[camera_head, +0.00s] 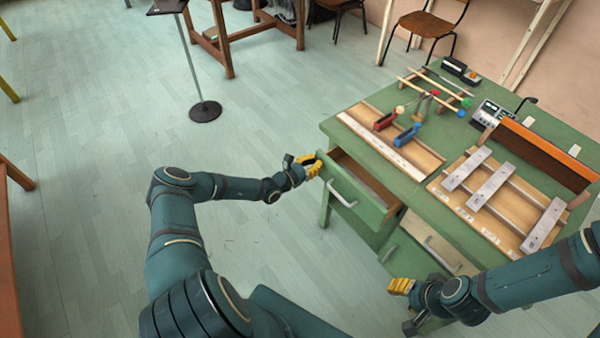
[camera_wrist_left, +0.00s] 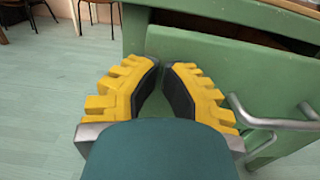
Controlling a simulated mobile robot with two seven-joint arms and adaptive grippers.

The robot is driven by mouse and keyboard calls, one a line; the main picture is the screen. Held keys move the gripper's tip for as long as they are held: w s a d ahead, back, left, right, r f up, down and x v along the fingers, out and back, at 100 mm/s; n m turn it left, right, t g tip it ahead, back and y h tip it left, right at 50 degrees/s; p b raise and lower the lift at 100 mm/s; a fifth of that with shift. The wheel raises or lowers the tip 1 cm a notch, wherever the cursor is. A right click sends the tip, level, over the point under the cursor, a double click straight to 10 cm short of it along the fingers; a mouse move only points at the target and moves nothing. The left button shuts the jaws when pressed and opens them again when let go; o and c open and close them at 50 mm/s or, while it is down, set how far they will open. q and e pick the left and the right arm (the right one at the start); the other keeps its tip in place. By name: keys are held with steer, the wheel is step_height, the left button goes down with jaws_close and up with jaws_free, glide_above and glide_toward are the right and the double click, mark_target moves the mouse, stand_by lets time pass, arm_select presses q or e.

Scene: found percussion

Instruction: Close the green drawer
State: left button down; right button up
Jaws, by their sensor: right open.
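The green drawer (camera_head: 362,211) is pulled out of the green desk (camera_head: 330,128), its wooden inside showing behind the front. Its silver handle (camera_head: 341,195) also shows in the left wrist view (camera_wrist_left: 262,121). My left gripper (camera_head: 313,164) is at the drawer front's left end. In the left wrist view its yellow fingers (camera_wrist_left: 160,66) point at the green drawer front (camera_wrist_left: 205,75), tips close together with a narrow gap. Contact is unclear. My right gripper (camera_head: 398,286) is open and apparently empty, low in front of the desk, near a second green front with a handle (camera_head: 440,260).
On the desk are a wooden board with metal bars (camera_head: 490,190), a wooden tray (camera_head: 385,148) with red and blue-handled tools, sticks, and a small electronic box (camera_head: 490,113). A black stand base (camera_head: 205,111) is on the floor.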

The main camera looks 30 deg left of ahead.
mark_target(335, 149)
arm_select(q)
steer(key=b+x, duration=0.2)
steer(key=x, duration=0.6)
steer(key=shift+w+d+f+b, duration=0.1)
steer(key=shift+w+d+b, duration=0.05)
steer(key=shift+w+b, duration=0.15)
steer(key=shift+w, duration=0.15)
steer(key=shift+r, duration=0.2)
arm_select(e)
steer(key=f, duration=0.3)
steer(key=shift+w, duration=0.2)
arm_select(q)
steer(key=shift+w, duration=0.15)
